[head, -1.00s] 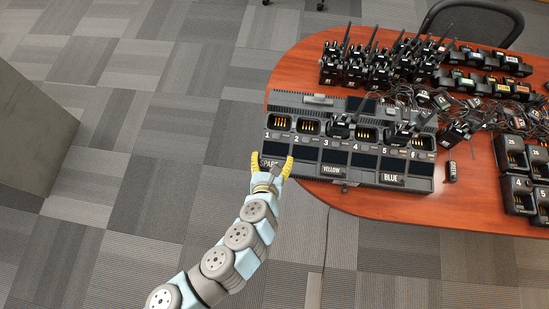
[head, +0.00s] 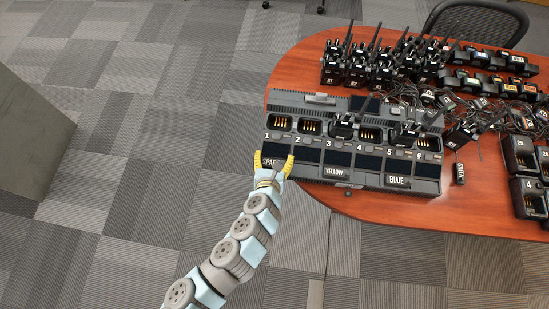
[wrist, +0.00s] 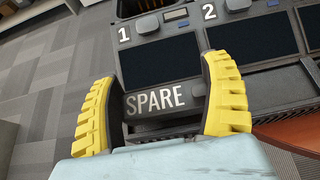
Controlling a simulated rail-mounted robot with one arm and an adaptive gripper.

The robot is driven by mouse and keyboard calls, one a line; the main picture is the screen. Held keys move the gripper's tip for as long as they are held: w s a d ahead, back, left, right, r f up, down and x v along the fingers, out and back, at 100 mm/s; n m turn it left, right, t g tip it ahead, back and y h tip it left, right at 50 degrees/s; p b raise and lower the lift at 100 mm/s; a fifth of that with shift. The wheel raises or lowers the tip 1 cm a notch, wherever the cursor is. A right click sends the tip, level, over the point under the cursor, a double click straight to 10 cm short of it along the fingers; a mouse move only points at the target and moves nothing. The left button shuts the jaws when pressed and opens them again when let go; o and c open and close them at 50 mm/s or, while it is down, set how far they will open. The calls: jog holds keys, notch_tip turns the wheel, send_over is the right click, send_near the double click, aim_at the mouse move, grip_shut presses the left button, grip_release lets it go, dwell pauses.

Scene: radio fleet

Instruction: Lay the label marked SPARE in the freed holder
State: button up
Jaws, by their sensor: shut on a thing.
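The black label marked SPARE (wrist: 156,100) shows between the two yellow fingers of my gripper (wrist: 166,104) in the wrist view. The fingers are shut on its ends. In the head view my gripper (head: 274,162) is at the front left corner of the grey charger (head: 350,180), and the SPARE label (head: 268,162) is partly covered by the fingers. The label lies in front of the dark panel of bay 1 (wrist: 160,61). I cannot tell whether it rests in the holder or is just above it. Labels YELLOW (head: 336,172) and BLUE (head: 397,181) sit along the same front edge.
Radios stand in some charger bays. More radios (head: 360,68) and tangled cables crowd the table (head: 310,55) behind. Floor is clear to the left, with a grey block (head: 25,140) at the far left.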

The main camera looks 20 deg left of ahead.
jog(key=shift+f, duration=0.25)
jog(key=shift+f, duration=0.25)
jog(key=o, duration=0.6)
jog(key=shift+o, duration=1)
jog(key=shift+w+d, duration=0.1)
jog(key=shift+d, duration=0.05)
jog(key=shift+f, duration=0.1)
